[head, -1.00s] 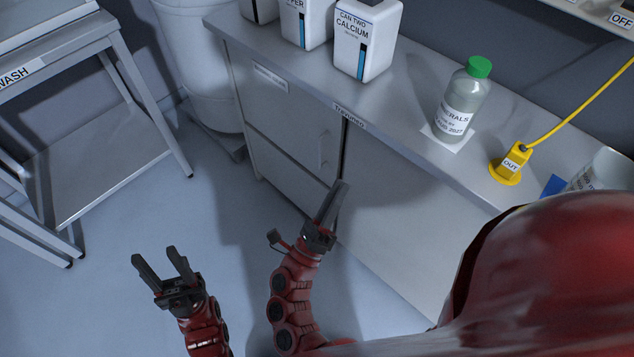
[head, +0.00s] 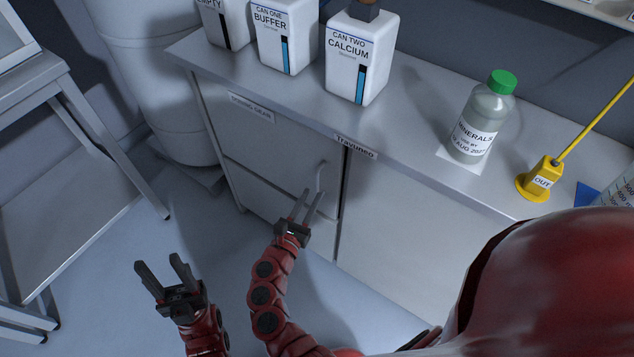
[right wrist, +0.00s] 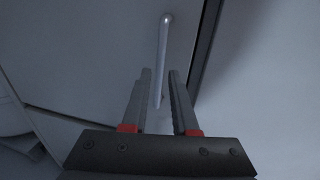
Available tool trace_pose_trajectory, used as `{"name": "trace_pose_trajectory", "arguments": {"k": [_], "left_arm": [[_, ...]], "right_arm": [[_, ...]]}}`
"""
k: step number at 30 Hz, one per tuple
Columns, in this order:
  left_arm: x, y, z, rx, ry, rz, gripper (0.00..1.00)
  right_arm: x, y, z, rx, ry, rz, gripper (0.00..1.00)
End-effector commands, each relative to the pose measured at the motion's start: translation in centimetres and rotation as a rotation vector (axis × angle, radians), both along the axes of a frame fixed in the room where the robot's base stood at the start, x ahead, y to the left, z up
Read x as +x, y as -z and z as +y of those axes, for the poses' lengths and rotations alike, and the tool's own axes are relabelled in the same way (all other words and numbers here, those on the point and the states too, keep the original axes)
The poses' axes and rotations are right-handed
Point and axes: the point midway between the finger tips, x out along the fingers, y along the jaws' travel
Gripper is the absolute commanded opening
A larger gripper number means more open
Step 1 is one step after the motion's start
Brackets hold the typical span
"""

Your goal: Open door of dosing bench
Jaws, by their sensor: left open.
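The dosing bench (head: 285,118) has a grey door (head: 265,150) at its left front, and the door looks closed. A vertical bar handle (head: 321,177) sits near the door's right edge. My right gripper (head: 306,206) is open just in front of the handle's lower part. In the right wrist view the handle (right wrist: 162,60) runs down between the two fingers of the gripper (right wrist: 160,88), with gaps showing on both sides. Whether the fingertips reach around the bar in depth is hard to tell. My left gripper (head: 161,266) is open and empty over the floor at the left.
Cans labelled buffer (head: 285,38) and calcium (head: 361,55), a green-capped minerals bottle (head: 483,118) and a yellow plug (head: 541,180) stand on the bench top. A metal rack (head: 75,190) stands at the left. Floor in front of the door is clear.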

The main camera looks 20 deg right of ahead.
Motion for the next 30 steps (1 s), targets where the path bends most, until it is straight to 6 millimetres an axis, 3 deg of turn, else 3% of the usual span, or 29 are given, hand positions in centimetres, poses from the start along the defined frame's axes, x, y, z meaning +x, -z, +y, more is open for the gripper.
{"name": "trace_pose_trajectory", "arguments": {"k": [7,19,20,24,30], "left_arm": [[0.0,-0.7,0.0,0.000,0.000,0.000,0.50],[0.0,-0.8,0.0,0.000,0.000,0.000,0.50],[0.0,-0.8,0.0,0.000,0.000,0.000,0.50],[0.0,-0.8,0.0,0.000,0.000,0.000,0.50],[0.0,-0.8,0.0,0.000,0.000,0.000,0.50]], "right_arm": [[3.1,-0.2,-2.6,-0.002,0.000,-0.001,0.27],[3.8,0.0,-3.3,-0.001,0.000,0.000,0.27],[3.8,0.0,-3.3,-0.001,0.000,0.000,0.25],[3.8,0.0,-3.3,-0.001,0.000,0.000,0.00],[3.8,0.0,-3.2,-0.001,-0.001,0.000,0.00]]}}
